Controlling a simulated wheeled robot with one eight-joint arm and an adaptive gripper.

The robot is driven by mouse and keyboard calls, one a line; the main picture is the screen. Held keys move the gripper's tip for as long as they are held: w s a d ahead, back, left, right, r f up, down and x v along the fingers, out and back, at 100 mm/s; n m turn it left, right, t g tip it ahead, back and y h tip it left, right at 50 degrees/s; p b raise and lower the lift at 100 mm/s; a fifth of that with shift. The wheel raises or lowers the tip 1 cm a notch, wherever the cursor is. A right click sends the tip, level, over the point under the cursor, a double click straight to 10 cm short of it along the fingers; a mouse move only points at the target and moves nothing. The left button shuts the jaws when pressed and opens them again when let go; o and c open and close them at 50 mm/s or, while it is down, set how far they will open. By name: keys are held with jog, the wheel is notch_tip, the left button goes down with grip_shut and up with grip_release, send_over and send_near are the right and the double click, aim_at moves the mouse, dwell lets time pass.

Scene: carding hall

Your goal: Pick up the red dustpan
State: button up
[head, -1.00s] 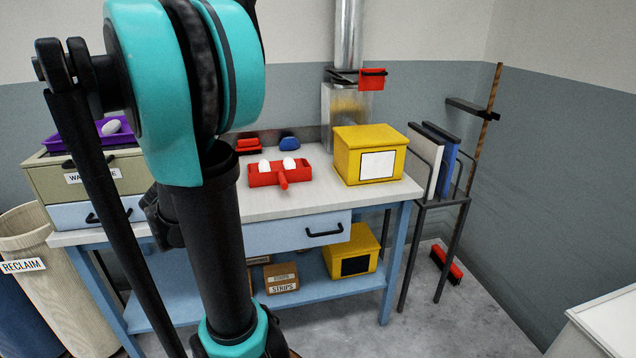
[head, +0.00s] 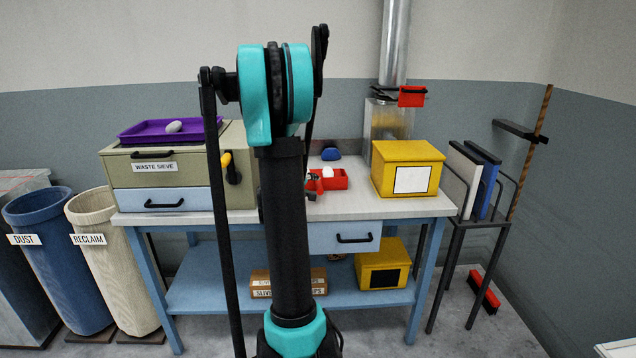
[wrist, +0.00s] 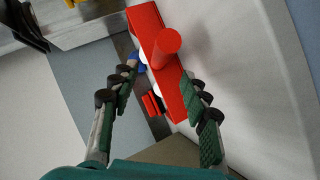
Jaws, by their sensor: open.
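The red dustpan (head: 338,180) lies on the bench top with white lumps in it. My arm partly hides it in the head view. In the wrist view the dustpan (wrist: 172,80) lies ahead of the fingertips, its round handle (wrist: 166,42) pointing toward the camera. My gripper (wrist: 161,80) is open and empty, its two fingers apart on either side of the dustpan's lower part in the picture. The handle stands above the fingertips in the picture. I cannot tell whether a finger touches the dustpan. In the head view the gripper is mostly hidden behind my arm.
A yellow box (head: 430,155) stands on the bench right of the dustpan. The waste sieve cabinet (head: 135,175), with a purple tray (head: 170,131) on top, stands left. A blue object (head: 331,154) lies behind the dustpan. A duct (head: 393,45) rises at the back.

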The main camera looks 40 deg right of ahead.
aim_at(319, 185)
jog(key=x, duration=0.8)
jog(key=shift+f, duration=0.1)
jog(key=shift+s, duration=0.1)
grip_shut()
